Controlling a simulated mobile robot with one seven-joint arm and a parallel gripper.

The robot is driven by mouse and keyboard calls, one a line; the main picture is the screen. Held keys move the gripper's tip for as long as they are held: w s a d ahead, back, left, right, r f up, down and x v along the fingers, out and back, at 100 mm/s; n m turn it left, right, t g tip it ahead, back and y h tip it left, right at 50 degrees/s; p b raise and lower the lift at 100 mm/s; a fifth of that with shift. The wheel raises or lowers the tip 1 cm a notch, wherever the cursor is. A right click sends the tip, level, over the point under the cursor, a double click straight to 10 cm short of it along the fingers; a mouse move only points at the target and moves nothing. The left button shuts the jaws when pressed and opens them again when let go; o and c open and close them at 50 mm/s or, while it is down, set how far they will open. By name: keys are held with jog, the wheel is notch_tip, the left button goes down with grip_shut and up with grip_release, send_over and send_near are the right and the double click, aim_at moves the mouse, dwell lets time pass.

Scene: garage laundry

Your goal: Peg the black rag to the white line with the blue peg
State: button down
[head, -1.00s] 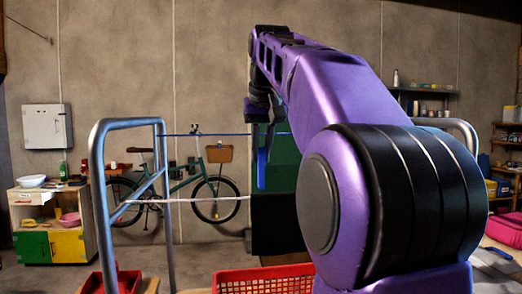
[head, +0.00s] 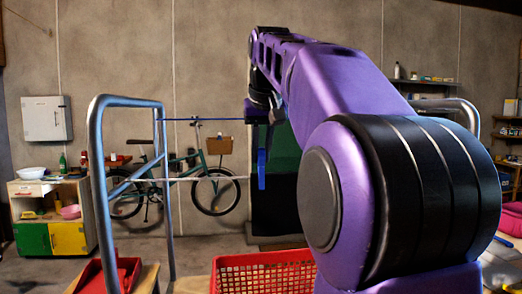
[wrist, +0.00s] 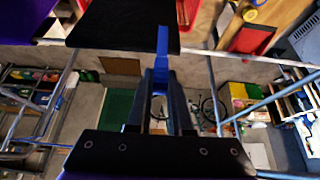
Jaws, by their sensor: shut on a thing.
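The black rag (head: 270,212) hangs at the white line (head: 205,179) in the head view, left of my arm, and shows as a dark sheet (wrist: 122,24) at the top of the wrist view. My gripper (wrist: 160,84) is shut on the blue peg (wrist: 162,50), which points away from the fingers toward the rag. In the head view the peg (head: 262,170) hangs below my gripper (head: 261,125), its lower end overlapping the rag's top edge in the picture. I cannot tell whether peg and rag touch. My arm hides the rag's right side.
A blue line (head: 205,119) runs above the white one. A metal frame (head: 97,185) stands left. A red basket (head: 262,274) and a red tray (head: 112,276) are below. A bicycle (head: 180,180) and a cabinet (head: 52,238) are further back.

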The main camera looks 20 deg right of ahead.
jog(key=shift+f, duration=0.5)
jog(key=c, duration=0.8)
grip_release()
jog(key=shift+o, duration=0.2)
jog(key=shift+r, duration=0.1)
